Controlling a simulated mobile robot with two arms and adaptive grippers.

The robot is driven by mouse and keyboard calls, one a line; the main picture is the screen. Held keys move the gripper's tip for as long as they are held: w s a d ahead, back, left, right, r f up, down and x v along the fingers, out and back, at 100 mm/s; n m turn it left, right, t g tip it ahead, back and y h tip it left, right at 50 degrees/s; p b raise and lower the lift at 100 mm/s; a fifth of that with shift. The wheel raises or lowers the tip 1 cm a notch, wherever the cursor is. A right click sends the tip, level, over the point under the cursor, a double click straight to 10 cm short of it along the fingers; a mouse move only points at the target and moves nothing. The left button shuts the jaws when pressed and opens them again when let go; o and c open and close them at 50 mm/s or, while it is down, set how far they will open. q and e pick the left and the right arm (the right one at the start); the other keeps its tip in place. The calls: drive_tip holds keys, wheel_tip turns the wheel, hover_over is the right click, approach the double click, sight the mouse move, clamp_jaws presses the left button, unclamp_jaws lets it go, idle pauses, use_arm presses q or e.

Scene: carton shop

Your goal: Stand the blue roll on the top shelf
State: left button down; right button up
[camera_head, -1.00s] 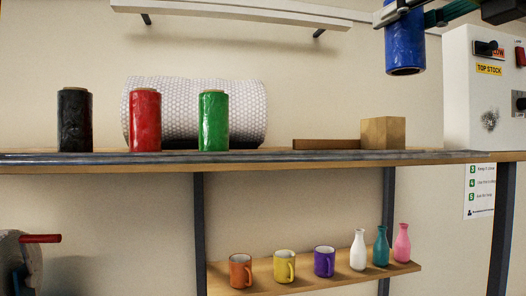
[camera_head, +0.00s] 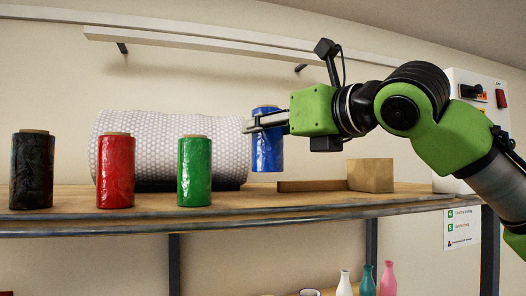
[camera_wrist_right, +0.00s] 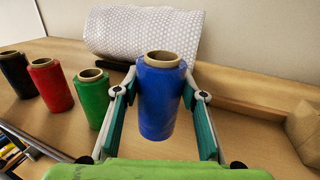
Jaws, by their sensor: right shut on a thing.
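The blue roll (camera_head: 267,150) is upright in my right gripper (camera_head: 252,124). Its lower end shows a little above the wooden top shelf (camera_head: 240,199), to the right of the green roll. In the right wrist view the blue roll (camera_wrist_right: 160,98) stands between the two fingers of the right gripper (camera_wrist_right: 160,92), its cardboard core facing up. The fingers are shut on its sides. My left gripper is not in view.
Black (camera_head: 32,170), red (camera_head: 116,172) and green (camera_head: 194,171) rolls stand in a row on the shelf. A bubble-wrap roll (camera_head: 165,125) lies behind. A wooden block (camera_head: 371,175) and a low strip (camera_head: 312,186) are to the right. Bare shelf lies right of the green roll.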

sight(265, 159)
drive_tip(key=shift+w+a+f, duration=0.15)
drive_tip(key=shift+w+f, duration=0.25)
drive_tip(key=shift+f, duration=0.2)
drive_tip(key=shift+w+f, duration=0.15)
drive_tip(key=shift+f, duration=0.1)
drive_tip(key=f+p, duration=0.1)
drive_tip(key=f, duration=0.2)
drive_tip(key=shift+w+a+p, duration=0.2)
drive_tip(key=shift+p, duration=0.15)
drive_tip(key=shift+f, duration=0.3)
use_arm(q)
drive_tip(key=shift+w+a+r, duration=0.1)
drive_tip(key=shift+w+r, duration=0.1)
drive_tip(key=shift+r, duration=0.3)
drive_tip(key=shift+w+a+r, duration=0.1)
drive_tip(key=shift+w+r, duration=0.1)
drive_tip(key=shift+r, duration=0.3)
use_arm(e)
drive_tip(key=shift+d, duration=0.1)
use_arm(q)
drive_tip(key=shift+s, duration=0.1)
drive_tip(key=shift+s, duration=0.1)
use_arm(e)
drive_tip(key=o, duration=1.3)
drive_tip(key=shift+f, duration=0.15)
drive_tip(key=shift+c, duration=0.2)
